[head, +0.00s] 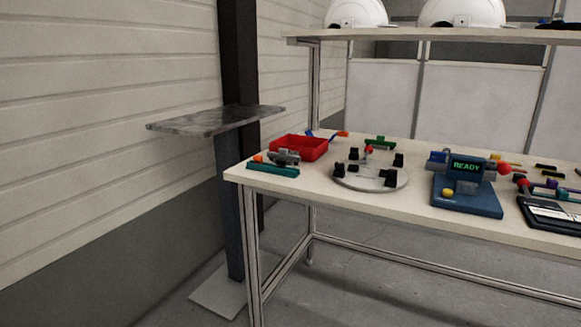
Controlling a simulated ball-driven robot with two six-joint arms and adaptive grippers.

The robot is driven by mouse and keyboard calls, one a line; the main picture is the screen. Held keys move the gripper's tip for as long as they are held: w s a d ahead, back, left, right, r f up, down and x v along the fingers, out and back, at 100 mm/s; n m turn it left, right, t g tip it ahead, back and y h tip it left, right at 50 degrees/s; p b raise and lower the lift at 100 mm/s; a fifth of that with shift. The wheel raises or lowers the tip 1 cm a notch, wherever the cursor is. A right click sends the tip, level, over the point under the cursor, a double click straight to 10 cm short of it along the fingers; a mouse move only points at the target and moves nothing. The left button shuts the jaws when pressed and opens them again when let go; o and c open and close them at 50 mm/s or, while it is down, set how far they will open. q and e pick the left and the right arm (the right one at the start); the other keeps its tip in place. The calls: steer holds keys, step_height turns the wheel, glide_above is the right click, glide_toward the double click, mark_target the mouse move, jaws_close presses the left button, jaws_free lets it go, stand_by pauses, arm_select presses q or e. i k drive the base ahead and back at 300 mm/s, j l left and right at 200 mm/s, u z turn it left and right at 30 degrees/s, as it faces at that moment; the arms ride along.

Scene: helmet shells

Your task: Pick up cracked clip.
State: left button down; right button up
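I cannot pick out the cracked clip for sure; the small parts are too small to show a crack. A small grey part with an orange piece (284,157) sits at the left end of the workbench, by a teal bar (272,169). A green part (380,142) lies behind a round grey fixture plate (371,180) that carries black blocks and a red knob. Several small coloured parts (546,168) lie at the right. Neither of my grippers is in view.
A red bin (318,147) stands at the bench's (320,188) left rear. A blue device (466,198) showing READY and a dark tablet (552,214) stand to the right. White helmet shells (462,14) rest on the upper shelf (430,34). A grey plate on a post (214,121) stands left.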

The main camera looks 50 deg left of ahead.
mark_target(340, 166)
steer(key=u, duration=1.1)
steer(key=i+j, duration=0.15)
steer(key=i, duration=0.15)
